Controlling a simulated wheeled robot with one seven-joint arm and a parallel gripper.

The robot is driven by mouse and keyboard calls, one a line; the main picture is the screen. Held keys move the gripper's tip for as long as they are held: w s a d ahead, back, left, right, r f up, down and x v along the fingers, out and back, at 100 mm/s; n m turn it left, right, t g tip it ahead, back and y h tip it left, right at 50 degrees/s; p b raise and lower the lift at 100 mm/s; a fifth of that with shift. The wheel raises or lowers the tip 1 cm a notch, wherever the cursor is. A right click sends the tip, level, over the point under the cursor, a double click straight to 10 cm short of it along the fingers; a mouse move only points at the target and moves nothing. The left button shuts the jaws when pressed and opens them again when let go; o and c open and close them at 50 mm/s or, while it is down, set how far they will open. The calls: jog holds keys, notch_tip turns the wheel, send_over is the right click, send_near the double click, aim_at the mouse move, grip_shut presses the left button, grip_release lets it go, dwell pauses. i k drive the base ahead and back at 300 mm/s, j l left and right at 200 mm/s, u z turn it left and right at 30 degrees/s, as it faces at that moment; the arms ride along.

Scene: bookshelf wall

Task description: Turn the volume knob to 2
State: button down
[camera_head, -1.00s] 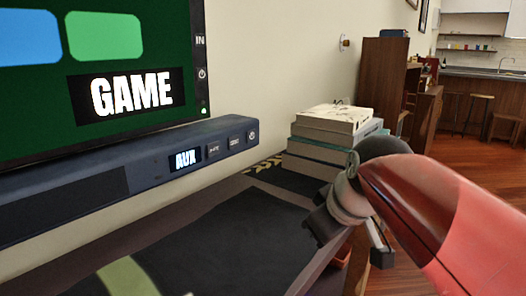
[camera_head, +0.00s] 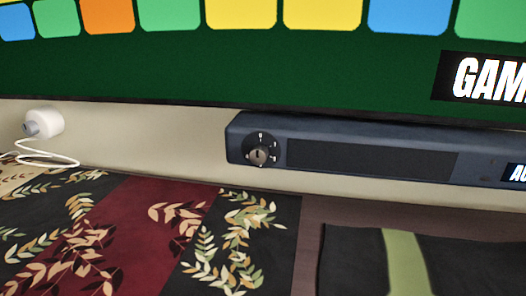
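The volume knob (camera_head: 259,155) is a small round metallic knob on a dark dial at the left end of the soundbar. Small marks surround it, but they are too small to read, and I cannot tell where the knob points. The blue-grey soundbar (camera_head: 470,137) is mounted under the screen and runs off the right edge. Part of its lit "AUX" display (camera_head: 517,172) shows at the right edge. My gripper is out of view.
A large screen (camera_head: 300,70) with coloured tiles and a cut-off "GAME" label hangs above. A white plug-like device (camera_head: 45,123) with a cable (camera_head: 45,158) is at the left. Below lies a table (camera_head: 315,212) with a leaf-patterned red and black cloth (camera_head: 140,215) and a dark mat (camera_head: 360,265).

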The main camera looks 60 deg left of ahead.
aim_at(259, 153)
jog(key=u, duration=2.4)
jog(key=k+u, duration=0.25)
jog(key=k+l, duration=0.05)
